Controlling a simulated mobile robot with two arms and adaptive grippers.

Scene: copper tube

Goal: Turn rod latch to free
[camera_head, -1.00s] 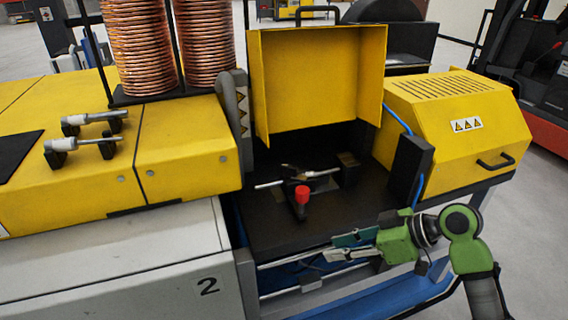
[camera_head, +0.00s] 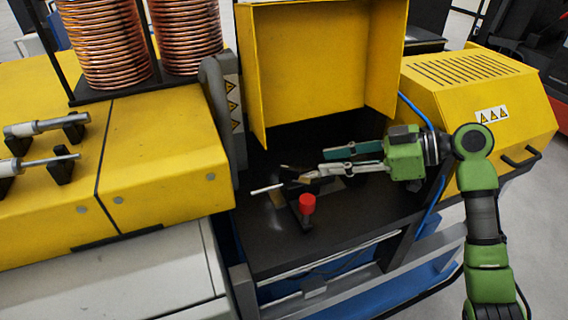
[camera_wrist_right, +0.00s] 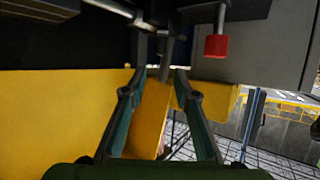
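My right gripper (camera_head: 322,163) reaches in from the right over the dark work bed of the machine, below the raised yellow cover. Its two fingers are apart, near the clamp assembly. A thin metal rod with a pale end (camera_head: 268,188) sticks out to the left of the assembly. A red knob (camera_head: 307,202) stands in front of the fingers and also shows in the right wrist view (camera_wrist_right: 216,46). In that view the right gripper (camera_wrist_right: 160,74) has a dark bar (camera_wrist_right: 167,58) between its tips; I cannot tell whether they touch it. My left gripper is not in view.
The raised yellow cover (camera_head: 325,60) stands behind the bed. A yellow vented housing (camera_head: 475,85) is at the right, with a blue hose (camera_head: 417,110) beside it. Copper coils (camera_head: 105,45) stand at the back left. The bed's front (camera_head: 280,255) is clear.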

